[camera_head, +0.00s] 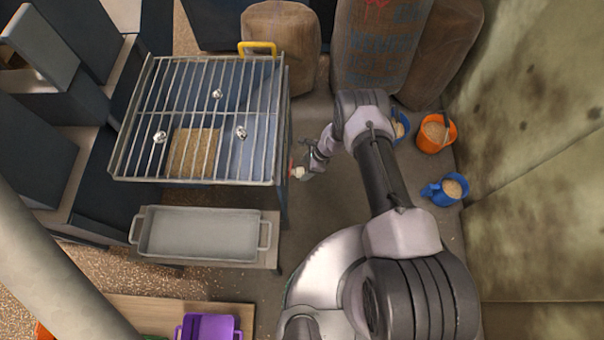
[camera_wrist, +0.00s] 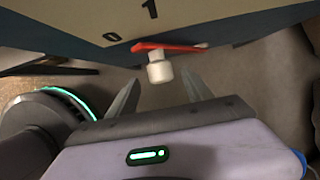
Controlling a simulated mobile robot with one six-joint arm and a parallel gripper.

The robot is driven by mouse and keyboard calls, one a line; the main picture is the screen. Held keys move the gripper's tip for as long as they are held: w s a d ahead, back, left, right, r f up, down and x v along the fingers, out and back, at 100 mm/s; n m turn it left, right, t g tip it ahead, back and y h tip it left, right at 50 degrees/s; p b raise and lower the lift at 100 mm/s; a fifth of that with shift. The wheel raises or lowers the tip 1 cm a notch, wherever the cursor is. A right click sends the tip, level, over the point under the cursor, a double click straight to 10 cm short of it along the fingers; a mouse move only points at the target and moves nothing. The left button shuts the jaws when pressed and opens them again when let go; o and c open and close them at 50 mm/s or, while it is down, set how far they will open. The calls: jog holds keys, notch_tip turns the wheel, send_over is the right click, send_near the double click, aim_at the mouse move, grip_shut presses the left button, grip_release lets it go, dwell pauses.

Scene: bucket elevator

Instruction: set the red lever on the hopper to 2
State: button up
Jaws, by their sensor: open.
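The red lever (camera_wrist: 170,46) shows in the wrist view on the lower edge of a pale dial plate, with a white knob (camera_wrist: 160,70) hanging from it. The plate (camera_wrist: 115,22) bears the marks 0 and 1; no 2 shows. The lever's left end lies just right of the 0, below the 1. The hopper (camera_head: 281,122) with its barred grate stands left of my arm in the head view. My gripper (camera_wrist: 158,92) is open, its two fingers on either side of and just short of the white knob. In the head view my gripper (camera_head: 303,172) is at the hopper's right side.
A grey metal tray (camera_head: 200,235) with handles stands in front of the hopper. Sacks (camera_head: 281,42) lean behind it. An orange bucket (camera_head: 436,133) and a blue jug (camera_head: 445,190) stand right of my arm. A purple crate (camera_head: 208,325) is at the bottom.

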aim_at(302, 170)
jog(key=b+x, duration=0.1)
jog(key=x, duration=0.2)
jog(key=shift+a+f, duration=0.1)
jog(key=shift+f, duration=0.05)
grip_shut()
